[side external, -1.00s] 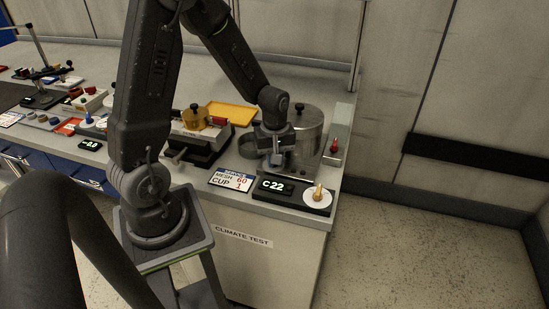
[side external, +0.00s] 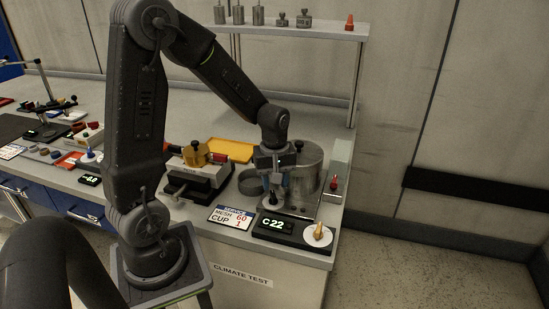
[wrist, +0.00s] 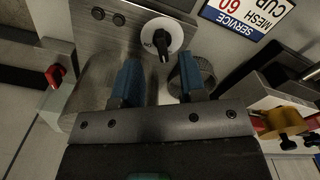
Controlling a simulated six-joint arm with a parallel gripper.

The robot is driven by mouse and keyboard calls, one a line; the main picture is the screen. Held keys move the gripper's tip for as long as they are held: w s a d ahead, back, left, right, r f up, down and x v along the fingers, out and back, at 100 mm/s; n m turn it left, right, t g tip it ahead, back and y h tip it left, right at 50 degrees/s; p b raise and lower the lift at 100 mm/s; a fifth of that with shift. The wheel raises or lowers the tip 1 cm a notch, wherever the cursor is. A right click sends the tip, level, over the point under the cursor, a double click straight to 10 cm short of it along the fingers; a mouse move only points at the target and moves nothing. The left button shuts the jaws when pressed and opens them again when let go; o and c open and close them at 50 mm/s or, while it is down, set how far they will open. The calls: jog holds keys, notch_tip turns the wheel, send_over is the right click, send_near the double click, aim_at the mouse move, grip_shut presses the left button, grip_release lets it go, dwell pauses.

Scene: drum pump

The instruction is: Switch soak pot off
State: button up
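The soak pot appears to be the steel cylinder (side external: 309,163) at the right end of the bench. A white dial (wrist: 175,28) with a black knob (wrist: 162,46) sits on the edge of a steel plate (wrist: 108,42) in the wrist view. My gripper (side external: 274,189) points down in front of the pot in the side view. Its two blue fingers (wrist: 158,72) are apart, with nothing seen between them. The knob shows just past the fingertips, roughly in line with the gap. Whether a finger touches the dial is not clear.
A red-tipped lever (side external: 333,183) stands right of the pot. A dark ring (wrist: 207,72) lies close by the right finger.

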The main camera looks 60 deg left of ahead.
aim_at(273, 192)
notch_tip(273, 192, up, 9)
jog(key=shift+f, duration=0.15)
jog(key=s+d+f+m+t+y, duration=0.15)
jog(key=d+m+y, duration=0.25)
jog(key=m, duration=1.4)
jog(key=s+d+f+m+t+y, duration=0.1)
jog(key=d+f+m+y, duration=0.3)
jog(key=m, duration=1.4)
jog(key=shift+y, duration=0.4)
jog(key=x, duration=1.3)
jog(key=shift+w+a+r, duration=0.15)
jog(key=shift+a+r, duration=0.1)
